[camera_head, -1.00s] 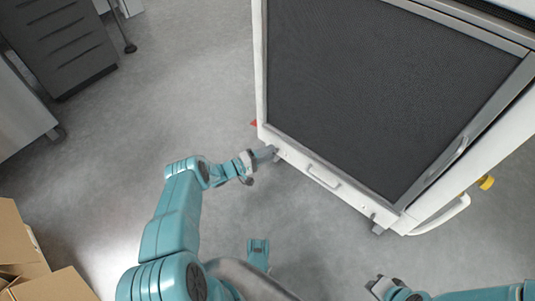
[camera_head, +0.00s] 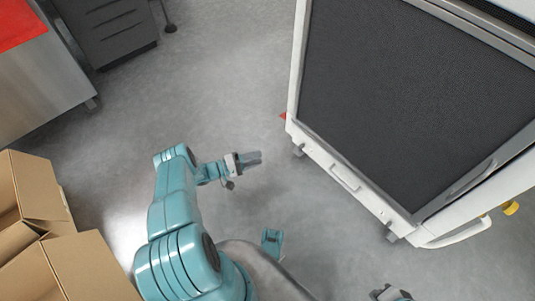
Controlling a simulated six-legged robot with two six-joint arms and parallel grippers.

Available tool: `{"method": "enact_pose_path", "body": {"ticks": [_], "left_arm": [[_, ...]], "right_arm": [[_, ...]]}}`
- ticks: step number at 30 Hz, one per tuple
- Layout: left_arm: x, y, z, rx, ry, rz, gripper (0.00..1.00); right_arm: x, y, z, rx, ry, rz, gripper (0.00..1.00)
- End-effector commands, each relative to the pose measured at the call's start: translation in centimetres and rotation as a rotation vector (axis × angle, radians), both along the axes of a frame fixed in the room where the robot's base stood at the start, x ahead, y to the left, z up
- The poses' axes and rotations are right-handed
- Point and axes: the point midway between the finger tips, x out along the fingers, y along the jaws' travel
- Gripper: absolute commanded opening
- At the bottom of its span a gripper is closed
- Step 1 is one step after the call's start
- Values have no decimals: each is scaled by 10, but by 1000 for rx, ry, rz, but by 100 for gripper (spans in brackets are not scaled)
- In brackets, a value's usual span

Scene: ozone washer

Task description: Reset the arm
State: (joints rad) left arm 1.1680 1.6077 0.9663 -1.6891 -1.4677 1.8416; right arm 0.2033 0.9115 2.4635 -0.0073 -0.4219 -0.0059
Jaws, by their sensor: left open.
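My left arm is teal and comes in from the lower left. Its gripper (camera_head: 250,160) is open and empty, held over the grey floor to the left of the ozone washer (camera_head: 345,178). A clear gap separates it from the washer's white frame. My right gripper (camera_head: 390,293) shows only in part at the bottom edge, to the right of the middle. Its fingers are too small and cut off to read.
The washer has a large dark panel, white handles and wheels. Open cardboard boxes (camera_head: 90,268) stand at the lower left. A steel table (camera_head: 45,85) with a red top patch and a grey drawer cabinet (camera_head: 112,35) are at the upper left. The floor between is free.

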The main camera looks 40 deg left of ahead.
Motion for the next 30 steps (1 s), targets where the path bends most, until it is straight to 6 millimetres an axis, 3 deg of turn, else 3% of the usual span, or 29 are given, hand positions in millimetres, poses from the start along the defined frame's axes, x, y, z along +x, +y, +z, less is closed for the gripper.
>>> {"method": "enact_pose_path", "body": {"ticks": [30], "left_arm": [[-9, 4, 0, 0, 0, 0, 45]], "right_arm": [[0, 0, 0, 0, 1, 0, 0]]}}
